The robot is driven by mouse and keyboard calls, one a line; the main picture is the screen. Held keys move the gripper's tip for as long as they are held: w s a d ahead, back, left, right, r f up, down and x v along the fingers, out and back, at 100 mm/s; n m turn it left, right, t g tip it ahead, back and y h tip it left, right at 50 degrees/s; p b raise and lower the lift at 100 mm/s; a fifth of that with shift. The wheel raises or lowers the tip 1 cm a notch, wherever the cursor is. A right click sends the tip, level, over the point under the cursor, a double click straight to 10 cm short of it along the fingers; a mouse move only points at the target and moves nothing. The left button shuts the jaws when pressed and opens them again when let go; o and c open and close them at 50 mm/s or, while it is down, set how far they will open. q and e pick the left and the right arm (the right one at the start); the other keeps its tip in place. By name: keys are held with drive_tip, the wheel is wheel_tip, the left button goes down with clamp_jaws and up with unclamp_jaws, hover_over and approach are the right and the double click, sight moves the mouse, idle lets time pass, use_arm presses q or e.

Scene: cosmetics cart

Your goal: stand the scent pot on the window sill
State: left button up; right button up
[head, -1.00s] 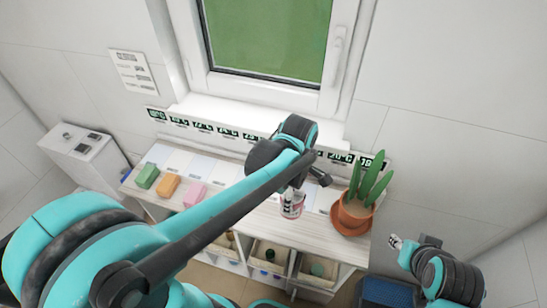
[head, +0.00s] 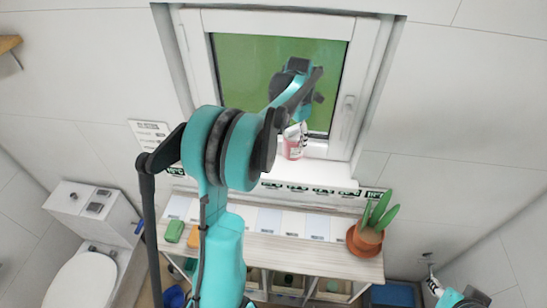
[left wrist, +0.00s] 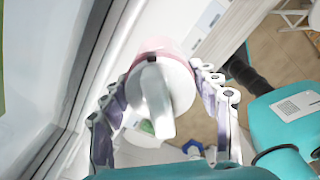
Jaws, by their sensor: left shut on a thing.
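The scent pot (head: 293,151) is a small pink and white pot in front of the lower window frame, over the sill area. My left gripper (head: 297,131) is shut on it from above. In the left wrist view the pot (left wrist: 168,88) sits between the two fingers, its white top and a pale upright part toward the camera. The white window sill (head: 330,173) runs below the window. Whether the pot's base touches the sill cannot be told. My right gripper (head: 431,272) is at the lower right, small and away from the pot; its jaw state is unclear.
The wooden-topped cart (head: 300,254) stands below the sill with a green block (head: 174,231), an orange block (head: 194,237) and a potted plant (head: 366,238) on it. The window handle (head: 347,110) is right of the pot. A toilet (head: 85,280) stands at left.

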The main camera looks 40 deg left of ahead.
use_arm(q)
drive_tip(key=s+a+f, duration=0.1)
drive_tip(key=a+f, duration=0.2)
drive_tip(key=s+a+f+p, duration=0.1)
drive_tip(key=a+f, duration=0.2)
drive_tip(key=s+a+f, duration=0.2)
drive_tip(key=a+f, duration=0.1)
drive_tip(key=shift+s+a+f+p, duration=0.1)
drive_tip(key=shift+a+f+p, duration=0.1)
drive_tip(key=shift+f+p, duration=0.15)
drive_tip(key=shift+f, duration=0.4)
drive_tip(key=o, duration=1.6)
drive_tip(key=shift+f, duration=0.1)
